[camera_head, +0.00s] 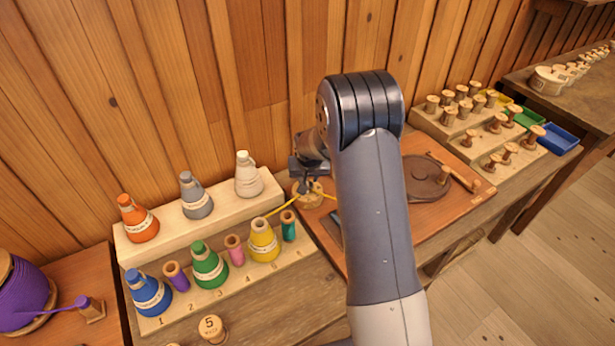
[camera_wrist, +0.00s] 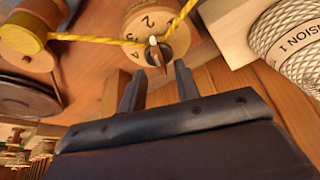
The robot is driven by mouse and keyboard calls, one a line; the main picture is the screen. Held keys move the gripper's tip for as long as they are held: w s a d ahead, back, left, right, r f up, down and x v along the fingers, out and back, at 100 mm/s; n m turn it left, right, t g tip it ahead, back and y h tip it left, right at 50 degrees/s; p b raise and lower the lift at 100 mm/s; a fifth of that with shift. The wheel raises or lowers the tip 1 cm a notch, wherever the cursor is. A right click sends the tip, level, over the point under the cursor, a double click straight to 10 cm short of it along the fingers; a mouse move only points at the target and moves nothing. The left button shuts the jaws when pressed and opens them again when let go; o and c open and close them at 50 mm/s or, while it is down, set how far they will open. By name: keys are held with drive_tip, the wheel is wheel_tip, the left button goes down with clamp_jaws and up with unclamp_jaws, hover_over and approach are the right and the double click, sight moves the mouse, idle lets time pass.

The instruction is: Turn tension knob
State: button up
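The tension knob (camera_wrist: 146,22) is a round wooden dial with numbers on its face, at the top of the wrist view. A small pale peg and a dark pointer sit at its lower edge, where a yellow thread passes. In the head view the knob (camera_head: 312,200) is partly hidden by my arm and gripper. My gripper (camera_wrist: 159,68) is open, its two fingers apart with nothing between them. The fingertips are just short of the pointer in the wrist view. In the head view my gripper (camera_head: 306,183) is above the knob.
A wooden spool (camera_wrist: 28,35) with yellow thread is left of the knob in the wrist view, and a pale cone (camera_wrist: 290,40) is at right. In the head view, a stepped rack (camera_head: 135,252) with thread cones stands left, and a dark turntable (camera_head: 425,180) right.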

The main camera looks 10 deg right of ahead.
drive_tip(key=shift+x, duration=1.05)
drive_tip(key=shift+c, duration=0.2)
clamp_jaws()
